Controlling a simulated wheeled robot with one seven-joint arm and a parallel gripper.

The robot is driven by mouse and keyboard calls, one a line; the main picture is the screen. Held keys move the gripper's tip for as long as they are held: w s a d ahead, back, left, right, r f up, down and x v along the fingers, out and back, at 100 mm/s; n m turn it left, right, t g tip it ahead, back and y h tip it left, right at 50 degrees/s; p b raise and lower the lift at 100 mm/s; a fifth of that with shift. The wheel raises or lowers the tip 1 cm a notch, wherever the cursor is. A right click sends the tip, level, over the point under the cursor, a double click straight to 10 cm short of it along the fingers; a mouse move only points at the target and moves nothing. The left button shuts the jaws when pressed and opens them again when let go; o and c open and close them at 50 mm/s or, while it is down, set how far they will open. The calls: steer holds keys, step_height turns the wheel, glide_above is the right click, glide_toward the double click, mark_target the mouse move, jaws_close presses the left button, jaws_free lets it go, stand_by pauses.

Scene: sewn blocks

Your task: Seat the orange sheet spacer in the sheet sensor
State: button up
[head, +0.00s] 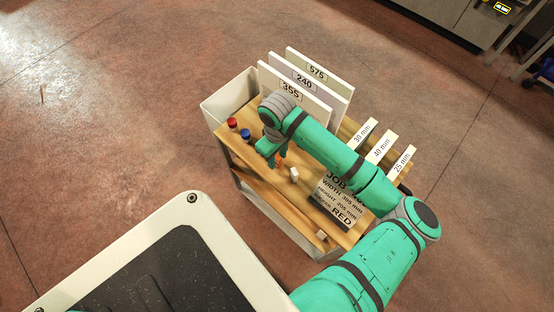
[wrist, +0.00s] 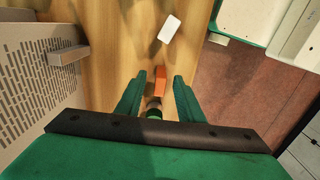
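A small orange block (wrist: 160,77), which looks like the orange sheet spacer, is on the wooden surface in the wrist view. My gripper (wrist: 160,82) is open, with one finger on each side of the block and a visible gap to it. I cannot tell the gripper's height over it. A dark, round, green-topped piece (wrist: 154,108) shows just below the block between the fingers. In the head view my gripper (head: 271,154) is low over the bench's left part, with orange showing beside it. I cannot pick out the sheet sensor with certainty.
A white block (head: 294,174) lies right of my gripper; it also shows in the wrist view (wrist: 168,29). Red (head: 232,123) and blue (head: 246,134) capped pieces stand left. Upright numbered boards (head: 317,72), a job card (head: 338,201) and millimetre labels (head: 379,149) crowd the bench (head: 290,216).

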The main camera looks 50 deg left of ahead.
jaws_close()
steer(key=shift+r, duration=0.1)
